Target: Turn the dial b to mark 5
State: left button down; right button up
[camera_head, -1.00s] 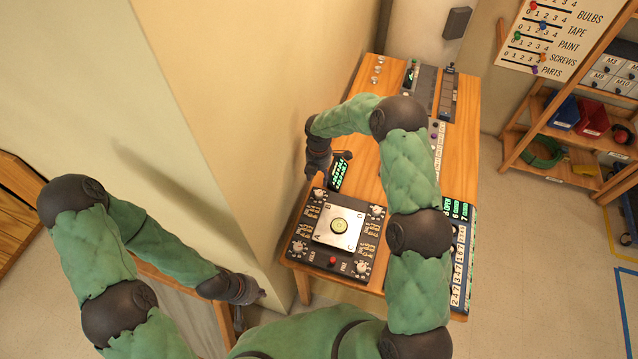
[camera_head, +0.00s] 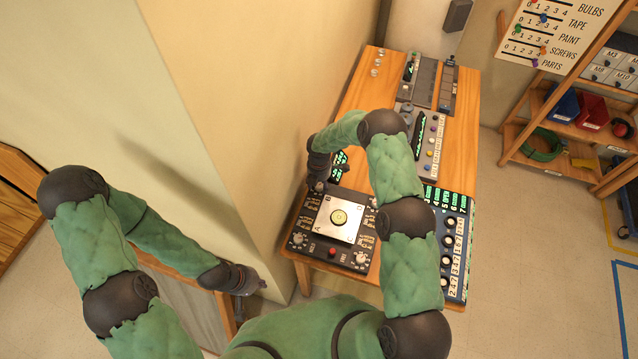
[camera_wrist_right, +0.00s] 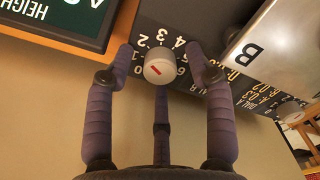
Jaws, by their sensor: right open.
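The control panel (camera_head: 331,254) lies at the table's near end, with corner dials around a metal plate (camera_head: 339,221) marked with letters. My right gripper (camera_head: 318,180) is over the panel's far left corner. In the right wrist view, its open fingers (camera_wrist_right: 160,62) stand around a pale round dial (camera_wrist_right: 158,70) with a red pointer line, apart from it on the sides. Numbers ring this dial, and the plate edge beside it reads B. Whether the fingers touch the dial is unclear. My left gripper (camera_head: 241,282) hangs low beside the wall, away from the panel; its fingers are too small to judge.
A red button (camera_head: 332,252) and two more dials (camera_head: 298,239) are along the panel's near edge. A switch panel (camera_head: 455,240) is to the right, and a lit display (camera_wrist_right: 60,22) is close to the right gripper. The wall corner stands close on the left.

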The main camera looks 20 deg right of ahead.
grip_shut()
